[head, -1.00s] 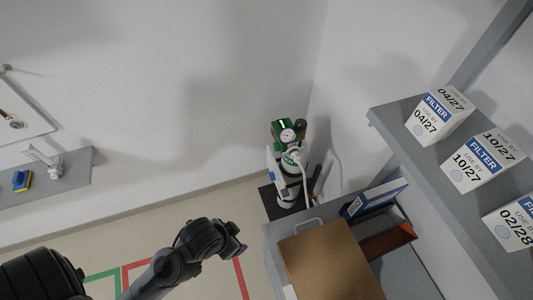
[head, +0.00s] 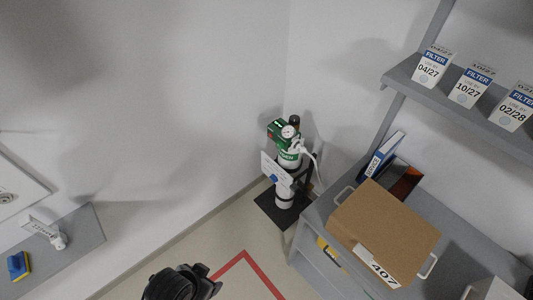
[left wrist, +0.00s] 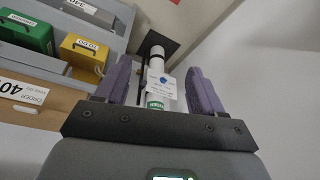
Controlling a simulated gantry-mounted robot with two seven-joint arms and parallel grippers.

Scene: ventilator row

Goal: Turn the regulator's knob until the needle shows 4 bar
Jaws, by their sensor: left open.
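The regulator's round white gauge (head: 288,131) sits on top of the gas cylinder (head: 285,192) in the head view. A dark, knob-like part (head: 294,120) stands behind the gauge. The needle is too small to read. The cylinder stands upright in the corner, with a green top and a white tag. In the left wrist view, the cylinder (left wrist: 156,60) appears between the purple fingers of my left gripper (left wrist: 160,75), which is open and empty. The regulator is not clearly visible there. My left arm shows at the head view's bottom edge; my right gripper is not in view.
A grey cabinet with a cardboard box (head: 385,230) and a blue binder (head: 384,152) stands right of the cylinder. A shelf with filter boxes (head: 432,66) is above. A white hose (head: 312,160) hangs by the cylinder. Open floor lies left of it.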

